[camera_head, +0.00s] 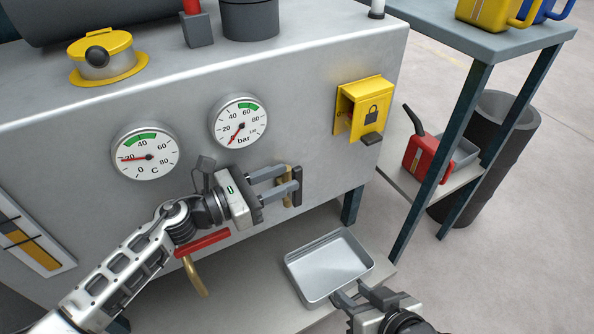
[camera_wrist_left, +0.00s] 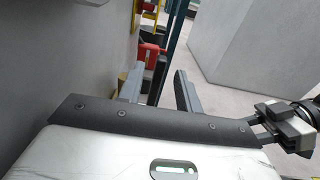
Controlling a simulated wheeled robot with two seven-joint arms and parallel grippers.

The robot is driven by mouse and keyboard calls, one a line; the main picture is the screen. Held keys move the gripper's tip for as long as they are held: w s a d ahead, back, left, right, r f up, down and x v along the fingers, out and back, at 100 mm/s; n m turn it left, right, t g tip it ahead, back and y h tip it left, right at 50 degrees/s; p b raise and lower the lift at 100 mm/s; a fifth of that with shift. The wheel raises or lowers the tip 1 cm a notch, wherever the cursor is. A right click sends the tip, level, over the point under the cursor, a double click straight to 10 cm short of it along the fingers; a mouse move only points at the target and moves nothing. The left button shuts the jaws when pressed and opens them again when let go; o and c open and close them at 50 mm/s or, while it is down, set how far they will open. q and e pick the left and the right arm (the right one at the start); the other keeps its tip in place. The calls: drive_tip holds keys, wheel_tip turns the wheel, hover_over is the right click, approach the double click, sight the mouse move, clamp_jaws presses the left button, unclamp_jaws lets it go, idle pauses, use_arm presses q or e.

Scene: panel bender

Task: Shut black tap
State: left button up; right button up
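The black tap shows in the head view as a brass body (camera_head: 287,181) with a black upright handle (camera_head: 298,186) on the front of the grey machine. My left gripper (camera_head: 293,179) is open, its two fingers reaching to the tap from the left and partly covering it. Whether the fingers touch the tap, I cannot tell. In the left wrist view the fingers (camera_wrist_left: 158,92) stand apart, with a small brass-coloured patch (camera_wrist_left: 123,79) beside the left finger. My right gripper (camera_head: 349,293) is open and empty, low beside the metal tray (camera_head: 302,285).
A red-handled tap (camera_head: 203,242) with a brass spout is at the lower left. Two gauges and a yellow lock box (camera_head: 358,105) are on the machine front. A red can (camera_head: 427,158) stands on a shelf to the right, near a dark bin (camera_head: 500,140). Open floor lies further right.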

sight(292, 175)
use_arm(q)
drive_tip(key=shift+x, duration=2.15)
